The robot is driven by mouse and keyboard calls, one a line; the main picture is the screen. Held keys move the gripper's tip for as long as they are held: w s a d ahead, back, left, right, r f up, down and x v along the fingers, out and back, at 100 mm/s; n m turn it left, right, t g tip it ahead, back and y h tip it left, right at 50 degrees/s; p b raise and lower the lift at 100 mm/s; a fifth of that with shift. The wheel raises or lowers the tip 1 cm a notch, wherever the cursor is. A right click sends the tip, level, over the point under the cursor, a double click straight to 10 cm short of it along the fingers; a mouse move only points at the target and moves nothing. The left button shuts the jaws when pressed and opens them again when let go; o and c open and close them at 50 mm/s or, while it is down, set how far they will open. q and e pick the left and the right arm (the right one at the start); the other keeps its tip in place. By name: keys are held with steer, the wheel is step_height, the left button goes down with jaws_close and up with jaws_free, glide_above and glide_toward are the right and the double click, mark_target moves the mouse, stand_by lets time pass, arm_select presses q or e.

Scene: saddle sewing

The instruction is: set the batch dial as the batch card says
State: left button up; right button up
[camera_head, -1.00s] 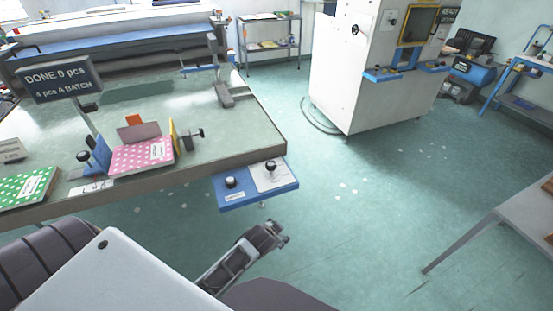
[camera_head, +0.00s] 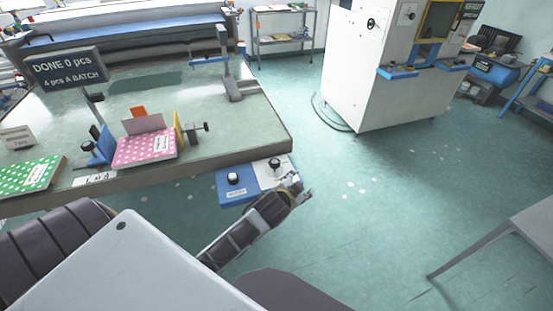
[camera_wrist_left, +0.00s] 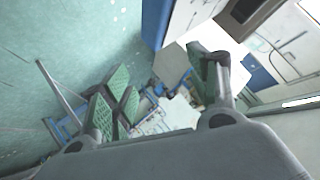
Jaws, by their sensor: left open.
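A blue and white panel (camera_head: 232,190) hangs at the front right corner of the table. It carries one black knob (camera_head: 233,178) on its blue half and another black knob (camera_head: 275,163) on its white half; I cannot read which is the batch dial. A dark sign (camera_head: 65,70) reads "DONE 0 pcs, 4 pcs A BATCH". My left gripper (camera_head: 300,188) is just in front of the panel's right end, partly covering it; contact cannot be told. In the left wrist view its green-padded fingers (camera_wrist_left: 160,95) are apart with nothing held. My right gripper is not in view.
A green dotted piece (camera_head: 28,177) lies at left. A white machine (camera_head: 375,80) stands beyond open floor. Another table's edge (camera_head: 500,230) is at right.

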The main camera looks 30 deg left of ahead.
arm_select(q)
steer(key=w+d+r+m+t+h, duration=0.4)
steer(key=d+r+m, duration=0.1)
steer(key=r, duration=0.5)
steer(key=w+d+r+m+t+h, duration=0.35)
steer(key=w+r+m, duration=0.2)
steer(key=r, duration=0.45)
steer(key=s+d+r+m+g+h, duration=0.25)
steer(key=d+m+g+h, duration=0.35)
steer(key=m, duration=0.5)
steer(key=s+d+r+m+g+h, duration=0.25)
steer(key=d+m+g+h, duration=0.35)
steer(key=m, duration=0.5)
steer(key=a+f+m+g+y, duration=0.6)
steer(key=a+f+m+y, duration=0.3)
steer(key=a+f+y, duration=0.15)
steer(key=a+r+g+y, duration=0.1)
steer(key=a+y, duration=0.7)
steer(key=a, duration=1.4)
steer(key=shift+w+r, duration=0.2)
steer(key=shift+w, duration=0.15)
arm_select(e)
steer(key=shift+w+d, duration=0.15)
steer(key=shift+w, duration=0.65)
